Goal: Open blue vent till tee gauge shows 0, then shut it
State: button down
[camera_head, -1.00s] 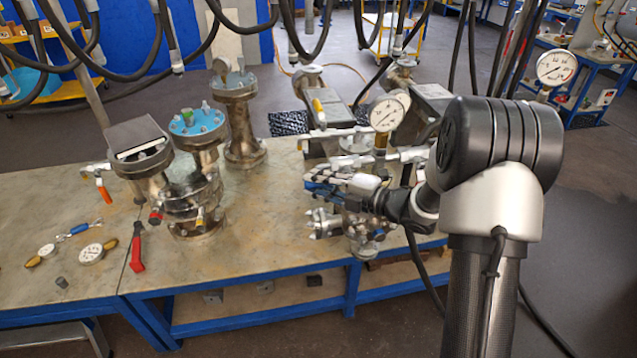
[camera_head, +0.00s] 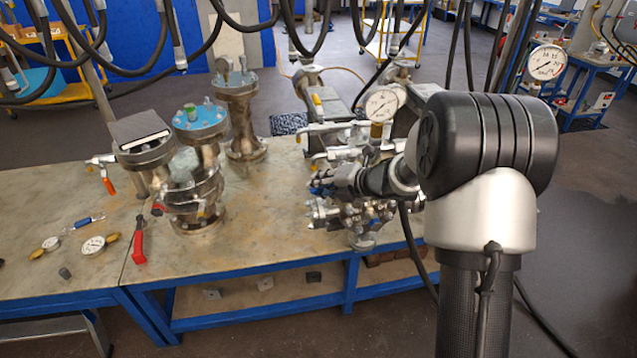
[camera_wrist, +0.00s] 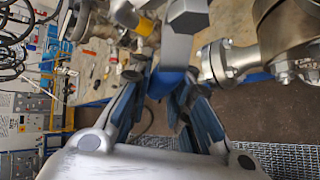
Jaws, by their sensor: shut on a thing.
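My gripper (camera_head: 330,181) is at the manifold on the right part of the bench. In the wrist view its blue-padded fingers (camera_wrist: 166,88) are shut on the blue vent handle (camera_wrist: 168,80), whose grey upper part rises between them. The handle's exact angle is hard to tell. The white-faced tee gauge (camera_head: 383,104) stands upright on a brass fitting above and behind the gripper. Its needle is too small to read surely. My arm hides part of the manifold. A pale whitish haze (camera_head: 184,163) shows in front of the blue-topped vessel.
The blue-topped flanged vessel (camera_head: 200,122) and a taller flanged column (camera_head: 238,110) stand left of the gripper. A red-handled valve (camera_head: 138,240) and a loose gauge (camera_head: 93,245) are at the left. Another gauge (camera_head: 546,62) is at right. Bare bench lies between vessel and manifold.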

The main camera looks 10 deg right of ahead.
jog(key=shift+d+f+n+h, duration=0.65)
jog(key=shift+f+n+h, duration=0.05)
jog(key=shift+h, duration=0.4)
jog(key=shift+d+f+n+g+h+b, duration=0.15)
jog(key=shift+d+f+n+h+b, duration=0.15)
jog(key=shift+d+n+h+b, duration=0.5)
jog(key=shift+d+f+n+g+h+b, duration=0.1)
jog(key=shift+d+f+n+h+b, duration=0.3)
jog(key=shift+d+h, duration=0.7)
jog(key=shift+d+f+n+g+h+b, duration=0.15)
jog(key=shift+d+f+n+h+b, duration=0.2)
jog(key=shift+d+h+b, duration=0.65)
jog(key=shift+a+r, duration=0.15)
jog(key=c, duration=1.5)
grip_release()
jog(key=shift+o, duration=0.2)
jog(key=shift+s, duration=0.1)
